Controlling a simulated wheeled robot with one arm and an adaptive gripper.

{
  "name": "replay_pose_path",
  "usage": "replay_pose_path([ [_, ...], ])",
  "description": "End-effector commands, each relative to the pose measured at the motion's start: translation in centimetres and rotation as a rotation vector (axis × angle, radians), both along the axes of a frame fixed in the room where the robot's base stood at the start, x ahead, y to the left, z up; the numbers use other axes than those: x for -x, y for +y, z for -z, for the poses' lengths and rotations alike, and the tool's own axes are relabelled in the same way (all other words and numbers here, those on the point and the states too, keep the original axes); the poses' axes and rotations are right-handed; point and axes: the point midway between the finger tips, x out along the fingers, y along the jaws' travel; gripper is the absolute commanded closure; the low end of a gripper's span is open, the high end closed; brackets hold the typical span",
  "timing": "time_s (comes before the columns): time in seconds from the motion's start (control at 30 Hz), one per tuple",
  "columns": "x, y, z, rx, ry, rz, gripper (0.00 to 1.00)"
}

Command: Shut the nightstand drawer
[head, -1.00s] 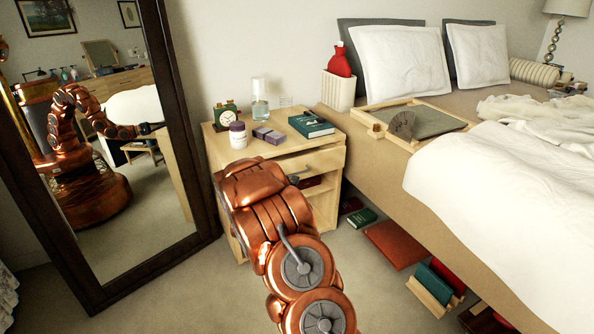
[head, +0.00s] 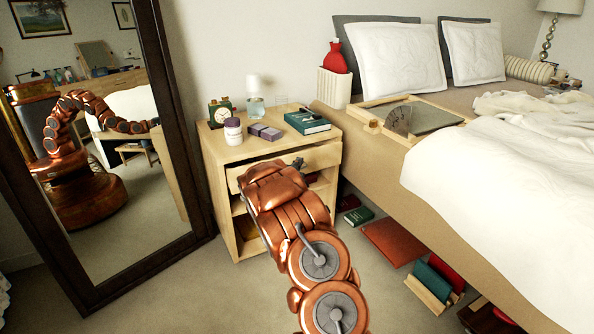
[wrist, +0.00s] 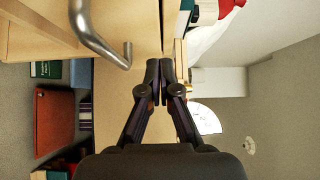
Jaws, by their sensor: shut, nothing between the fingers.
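The pale wooden nightstand (head: 222,158) stands between the mirror and the bed. Its top drawer (head: 324,157) has its front standing out a little from under the top, with a dark gap above it. The drawer's curved metal handle (wrist: 95,35) shows in the wrist view at upper left; in the head view my arm hides it. My gripper (head: 298,163) is at the drawer front, mostly behind my arm. In the wrist view its fingertips (wrist: 160,66) are together and empty, beside the handle. I cannot tell whether they touch the drawer front.
A clock (head: 220,112), a white jar (head: 233,131), a glass, purple boxes (head: 264,131) and a teal book (head: 307,123) are on the nightstand top. The bed (head: 380,165) is close on the right, the mirror (head: 178,120) on the left. Books and a red folder (head: 393,243) lie on the floor.

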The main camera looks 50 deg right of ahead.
Motion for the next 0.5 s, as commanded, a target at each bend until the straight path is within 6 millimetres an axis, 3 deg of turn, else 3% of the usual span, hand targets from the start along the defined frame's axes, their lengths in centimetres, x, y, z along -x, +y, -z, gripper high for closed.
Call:
replay_pose_path([
  [0.2,-1.9,-0.5,0.2,-0.001,-0.002,-0.002,1.0],
  [0.5,-3.1,-0.9,0.0,0.0,0.0,-0.002,1.0],
])
